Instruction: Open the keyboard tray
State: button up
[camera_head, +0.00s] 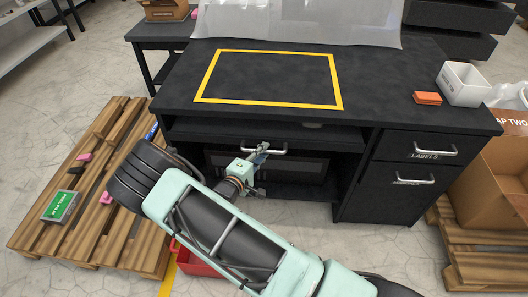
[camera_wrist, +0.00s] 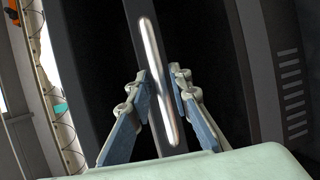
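The keyboard tray (camera_head: 335,141) is a dark panel just under the black desk top, with a pale bar handle (camera_head: 279,150) on its front. In the wrist view my gripper (camera_wrist: 158,72) is open, with one finger on each side of the metal bar handle (camera_wrist: 152,62). Narrow gaps seem to show between fingers and bar; contact is not clear.
The black desk (camera_head: 390,95) has a yellow taped rectangle on top. Drawers with handles (camera_head: 412,180) stand right of the tray. A wooden pallet (camera_head: 105,215) lies at left, a red bin (camera_head: 198,262) below my arm, and a cardboard box (camera_head: 497,180) at right.

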jog(key=shift+w+d+f, duration=0.15)
jog(key=shift+w+d, duration=0.1)
jog(key=shift+w, duration=0.2)
grip_shut()
jog(key=s+a, duration=0.1)
jog(key=s, duration=2.9)
jog(key=shift+s+p, duration=0.3)
jog(key=shift+p, duration=0.05)
jog(key=shift+a, duration=0.1)
grip_release()
